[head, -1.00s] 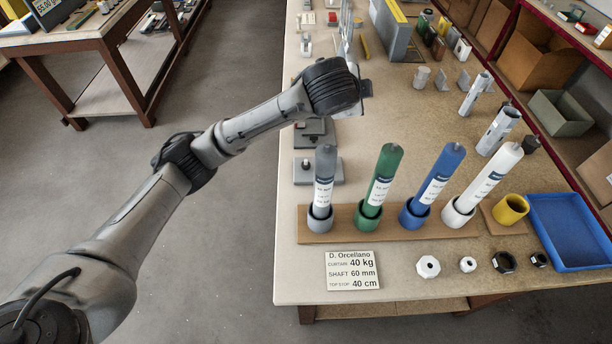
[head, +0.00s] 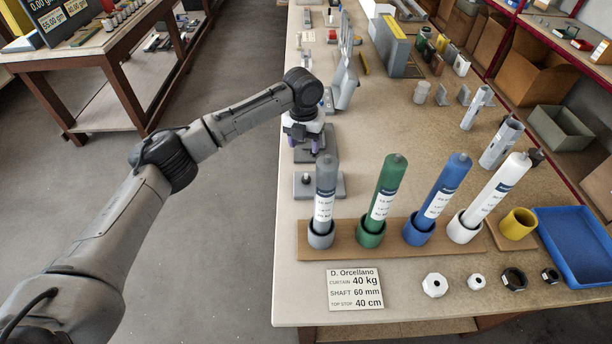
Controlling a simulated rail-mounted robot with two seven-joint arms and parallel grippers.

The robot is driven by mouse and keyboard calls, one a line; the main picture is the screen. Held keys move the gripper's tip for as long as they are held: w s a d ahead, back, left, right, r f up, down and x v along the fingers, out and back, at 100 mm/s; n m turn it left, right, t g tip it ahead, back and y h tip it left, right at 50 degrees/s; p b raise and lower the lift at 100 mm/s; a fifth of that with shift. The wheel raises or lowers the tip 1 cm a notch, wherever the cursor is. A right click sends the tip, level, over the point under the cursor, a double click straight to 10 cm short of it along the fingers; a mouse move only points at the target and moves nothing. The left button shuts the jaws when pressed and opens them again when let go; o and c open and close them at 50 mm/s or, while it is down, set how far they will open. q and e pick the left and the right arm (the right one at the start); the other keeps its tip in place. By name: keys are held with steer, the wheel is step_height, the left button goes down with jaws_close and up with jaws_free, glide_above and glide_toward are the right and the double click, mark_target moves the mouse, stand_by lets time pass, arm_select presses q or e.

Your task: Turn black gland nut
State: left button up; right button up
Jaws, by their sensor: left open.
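My left gripper (head: 304,140) hangs over the left edge of the bench, pointing down above a row of grey blocks. Its jaws are open; the wrist partly hides what lies under them. A grey block (head: 318,187) with a small black knob-like part (head: 306,179) sits just in front of the gripper, apart from it. At the front of the bench lie a larger black nut (head: 513,279) and a smaller black nut (head: 551,276), well away from the gripper. I cannot tell which black part is the gland nut. My right gripper is not in view.
Grey, green, blue and white tubes stand in cups on a wooden board (head: 390,239). White nuts (head: 434,285) and a sign (head: 355,289) lie in front. A blue tray (head: 578,260) is at the right. The bench middle (head: 385,125) is clear.

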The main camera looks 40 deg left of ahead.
mark_target(306, 174)
arm_select(q)
steer(key=shift+m, duration=0.6)
step_height(306, 174, down, 13)
steer(key=shift+d+r+b, duration=0.15)
steer(key=shift+b, duration=0.9)
steer(key=shift+f, duration=0.55)
steer(key=shift+c, duration=0.5)
